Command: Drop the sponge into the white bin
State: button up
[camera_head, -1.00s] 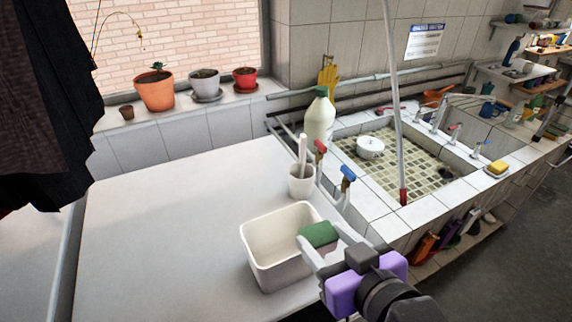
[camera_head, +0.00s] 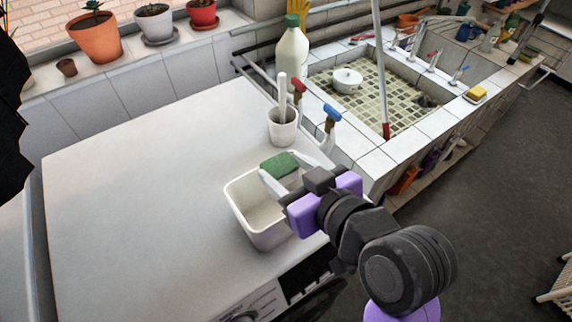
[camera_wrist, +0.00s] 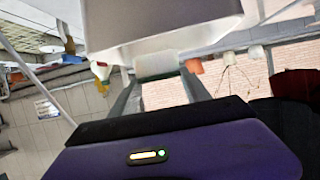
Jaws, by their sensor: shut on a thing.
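The sponge (camera_head: 280,163), green on top with a paler side, is held between the two fingers of my gripper (camera_head: 286,175). In the head view it overlaps the far part of the white bin (camera_head: 245,218), at or above rim height; its exact height is unclear. The bin is an open rectangular tub on the white worktop, and my gripper hides part of its right side. In the wrist view the sponge (camera_wrist: 157,66) shows pale between the fingertips, with the bin (camera_wrist: 160,38) close beyond it.
A white cup with a handled tool (camera_head: 283,125) stands behind the bin, near the red and blue taps (camera_head: 331,115). A white bottle (camera_head: 292,52) stands by the tiled sink. A yellow sponge-like block (camera_head: 476,94) lies on the sink edge. The worktop left of the bin is clear.

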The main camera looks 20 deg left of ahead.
jog(key=shift+f+b, duration=0.35)
jog(key=shift+f, duration=0.4)
jog(key=shift+r, duration=0.1)
jog(key=o, duration=1.5)
jog(key=shift+o, duration=0.2)
jog(key=shift+s+d, duration=0.1)
jog(key=b+v, duration=0.1)
jog(key=v, duration=0.6)
jog(key=shift+s+d+r, duration=0.15)
jog(key=shift+s+d, duration=0.05)
